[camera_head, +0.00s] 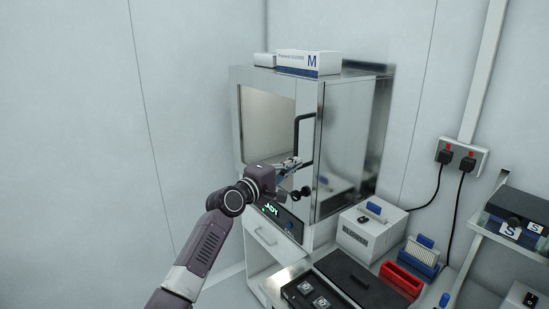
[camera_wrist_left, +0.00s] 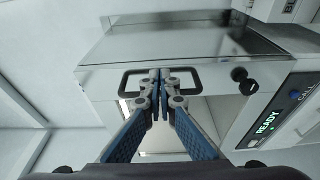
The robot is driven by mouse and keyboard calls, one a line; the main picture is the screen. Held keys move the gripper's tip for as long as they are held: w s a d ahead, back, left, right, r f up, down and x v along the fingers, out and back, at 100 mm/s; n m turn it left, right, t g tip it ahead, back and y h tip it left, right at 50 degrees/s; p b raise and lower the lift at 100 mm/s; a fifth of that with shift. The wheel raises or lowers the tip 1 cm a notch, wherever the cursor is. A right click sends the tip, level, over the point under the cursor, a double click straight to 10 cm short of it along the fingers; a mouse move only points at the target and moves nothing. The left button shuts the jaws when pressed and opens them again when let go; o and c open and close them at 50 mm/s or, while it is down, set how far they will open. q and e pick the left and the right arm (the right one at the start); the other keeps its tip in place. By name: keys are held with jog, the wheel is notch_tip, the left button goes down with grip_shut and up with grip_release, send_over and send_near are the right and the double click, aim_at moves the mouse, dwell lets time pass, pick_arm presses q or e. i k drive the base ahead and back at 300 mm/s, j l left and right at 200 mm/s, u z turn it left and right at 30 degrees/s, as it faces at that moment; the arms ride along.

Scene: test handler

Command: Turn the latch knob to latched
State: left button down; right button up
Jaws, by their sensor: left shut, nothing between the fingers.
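The test handler is a metal cabinet (camera_head: 350,135) with a glazed front door and a black bar handle (camera_head: 299,127). A dark latch knob (camera_head: 304,192) sits low on its front, near the door's edge, just below my left gripper. In the left wrist view the knob (camera_wrist_left: 247,86) is at the right, apart from the fingers. My left gripper (camera_head: 294,163) is shut and empty in front of the door. In the left wrist view its closed fingertips (camera_wrist_left: 161,77) overlap the middle of the handle (camera_wrist_left: 195,78); contact cannot be told. My right gripper is out of view.
A lit display reading READY (camera_wrist_left: 266,123) is below the door. A white box (camera_head: 371,230), a red rack (camera_head: 401,281) and dark trays (camera_head: 360,279) fill the bench at the right. A box marked M (camera_head: 310,63) lies on top of the cabinet.

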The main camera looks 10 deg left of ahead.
aim_at(296, 194)
jog(key=i+l+z, duration=0.1)
jog(key=i+z, duration=0.6)
jog(key=k, duration=0.1)
